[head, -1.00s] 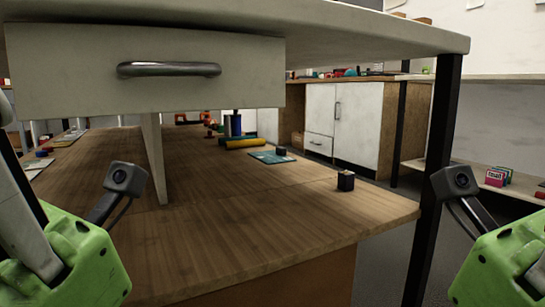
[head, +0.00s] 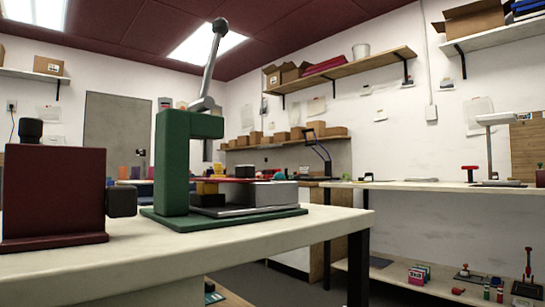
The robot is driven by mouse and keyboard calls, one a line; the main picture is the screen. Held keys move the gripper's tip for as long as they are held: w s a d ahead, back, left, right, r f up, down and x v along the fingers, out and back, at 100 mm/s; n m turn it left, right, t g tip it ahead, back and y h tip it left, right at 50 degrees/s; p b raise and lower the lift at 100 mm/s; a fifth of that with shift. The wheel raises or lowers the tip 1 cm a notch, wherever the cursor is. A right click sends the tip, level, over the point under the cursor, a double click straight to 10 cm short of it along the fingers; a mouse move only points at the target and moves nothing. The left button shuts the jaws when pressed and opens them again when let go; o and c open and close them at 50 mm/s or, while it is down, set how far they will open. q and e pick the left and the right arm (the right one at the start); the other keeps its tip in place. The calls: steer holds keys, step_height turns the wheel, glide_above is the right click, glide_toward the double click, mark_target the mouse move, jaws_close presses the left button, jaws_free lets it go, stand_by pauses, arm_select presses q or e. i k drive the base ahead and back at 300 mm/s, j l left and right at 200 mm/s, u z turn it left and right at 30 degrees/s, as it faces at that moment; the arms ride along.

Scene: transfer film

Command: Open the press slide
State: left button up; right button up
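A green press (head: 172,165) with a long grey lever (head: 211,70) stands on the near white table. Its metal slide (head: 245,194) sits low on the green base plate, to the right of the press column. A thin red plate (head: 228,180) and a small yellow block (head: 206,189) show just above the slide. I cannot tell how far the slide is out. Neither of my grippers shows in the head view.
A dark red machine (head: 54,195) stands left of the press on the same table (head: 210,252). The table's right edge drops to open floor. A white bench (head: 440,186) and wall shelves (head: 345,73) with boxes line the back and right.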

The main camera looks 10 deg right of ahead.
mark_target(240, 199)
steer(key=l+u, duration=0.15)
steer(key=u, duration=0.25)
steer(key=i+l+u, duration=0.1)
steer(key=u, duration=0.25)
steer(key=l+u, duration=0.25)
steer(key=l, duration=0.5)
steer(key=l+u, duration=0.25)
steer(key=l, duration=0.55)
steer(key=k+l+u, duration=0.25)
steer(key=l, duration=1.45)
